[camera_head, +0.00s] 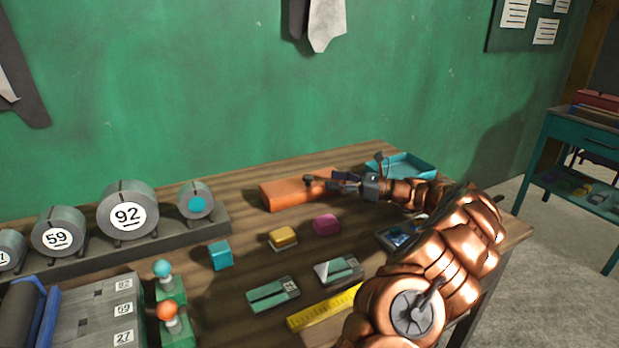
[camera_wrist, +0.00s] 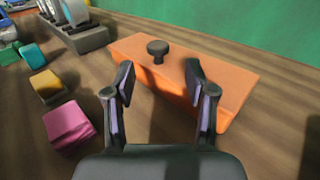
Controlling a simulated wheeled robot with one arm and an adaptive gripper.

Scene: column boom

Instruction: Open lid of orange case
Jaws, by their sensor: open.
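The orange case (camera_head: 285,194) lies at the back of the wooden table, near the green wall, and its lid looks closed. In the wrist view the orange case (camera_wrist: 215,72) has a dark round knob (camera_wrist: 157,50) standing on its top. My gripper (camera_head: 335,181) reaches over the case from the right. In the wrist view my gripper (camera_wrist: 158,82) is open and empty, with its two fingers apart. The knob shows beyond the fingertips, roughly between them in the picture. I cannot tell how far the fingertips are above the lid.
A pink block (camera_head: 326,223), a yellow block (camera_head: 283,238) and a teal block (camera_head: 220,255) stand in front of the case. A teal tray (camera_head: 408,165) is at the back right. A grey rack (camera_head: 150,240) with round weights is on the left.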

